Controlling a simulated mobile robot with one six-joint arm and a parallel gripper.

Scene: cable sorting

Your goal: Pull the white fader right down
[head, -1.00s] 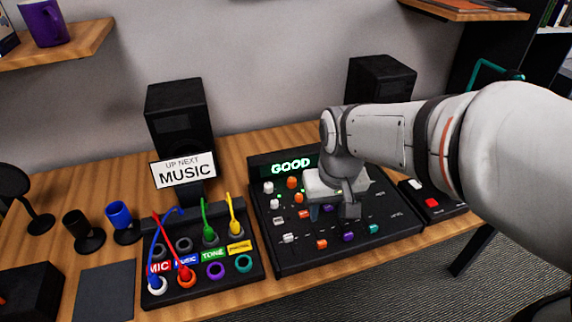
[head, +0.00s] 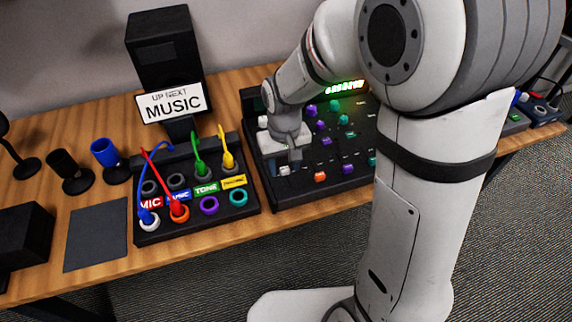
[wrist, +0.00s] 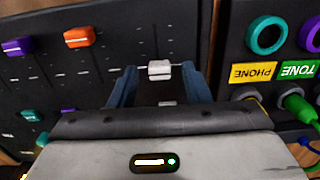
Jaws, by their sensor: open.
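The white fader (head: 284,170) is at the front left of the black mixer (head: 279,201), left of an orange fader (head: 320,176). In the wrist view the white fader cap (wrist: 159,70) shows between my gripper's two blue fingers. My gripper (head: 293,155) is open and over the mixer's front left, its fingers on either side of the cap with a gap each side. I cannot tell how deep the fingertips reach. The wrist view also shows the orange fader (wrist: 79,37) and a purple fader (wrist: 17,46) to the left.
A jack panel (head: 151,236) with plugged red, blue, green and yellow cables stands close left of the mixer. Behind it are a MUSIC sign (head: 174,103) and a black speaker (head: 160,50). My arm hides much of the mixer's right side.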

